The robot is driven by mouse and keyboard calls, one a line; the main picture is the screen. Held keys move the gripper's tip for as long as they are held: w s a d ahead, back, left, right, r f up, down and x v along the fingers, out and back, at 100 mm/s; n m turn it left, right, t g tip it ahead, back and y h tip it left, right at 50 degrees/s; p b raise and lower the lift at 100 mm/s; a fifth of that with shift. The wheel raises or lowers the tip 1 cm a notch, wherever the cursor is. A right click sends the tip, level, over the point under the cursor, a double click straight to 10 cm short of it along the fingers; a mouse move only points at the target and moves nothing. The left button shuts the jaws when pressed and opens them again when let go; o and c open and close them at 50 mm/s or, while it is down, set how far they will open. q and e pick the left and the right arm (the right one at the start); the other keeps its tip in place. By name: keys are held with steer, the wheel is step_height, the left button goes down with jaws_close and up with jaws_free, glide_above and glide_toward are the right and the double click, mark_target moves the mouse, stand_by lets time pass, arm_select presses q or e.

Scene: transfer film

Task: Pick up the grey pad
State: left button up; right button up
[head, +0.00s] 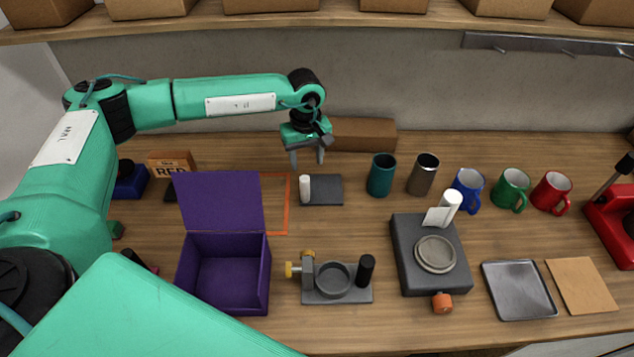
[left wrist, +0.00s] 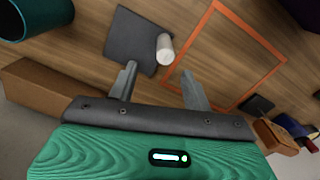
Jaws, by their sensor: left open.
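A dark grey flat square pad (head: 328,190) lies on the table, behind the middle of the work area. A small white cylinder (head: 305,188) stands at its left edge. In the left wrist view the pad (left wrist: 138,42) and the white cylinder (left wrist: 165,48) show just beyond the fingertips. My left gripper (head: 307,160) is open and empty, pointing down above and behind the pad. In the left wrist view its two fingers (left wrist: 159,72) are spread apart, with nothing between them. My right gripper is not in view.
An orange outline (head: 287,205) lies left of the pad. A cardboard box (head: 362,134) is behind it. A teal cup (head: 381,174) and several mugs stand right. An open purple box (head: 222,275), a grey fixture (head: 337,283) and a dark machine (head: 455,275) stand in front.

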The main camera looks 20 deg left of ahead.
mark_target(305, 179)
arm_select(q)
steer(key=f, duration=0.1)
steer(key=f+p, duration=0.1)
steer(key=f, duration=0.3)
steer(key=shift+s+d+f+p, duration=0.1)
steer(key=shift+s+d+p, duration=0.05)
steer(key=shift+s+p, duration=0.15)
steer(key=shift+w+f, duration=0.15)
steer(key=shift+f, duration=0.15)
steer(key=shift+s+a+f+p, duration=0.15)
steer(key=shift+f+p, duration=0.25)
steer(key=shift+p, duration=0.2)
steer(key=shift+s+a+f+p, duration=0.1)
steer(key=shift+f+p, duration=0.3)
steer(key=shift+p, duration=0.2)
step_height(305, 179, down, 3)
steer(key=shift+a+f+p, duration=0.1)
steer(key=shift+p, duration=0.6)
steer(key=shift+f, duration=0.2)
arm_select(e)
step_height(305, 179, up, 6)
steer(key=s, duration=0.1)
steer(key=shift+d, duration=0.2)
arm_select(q)
steer(key=c, duration=1.1)
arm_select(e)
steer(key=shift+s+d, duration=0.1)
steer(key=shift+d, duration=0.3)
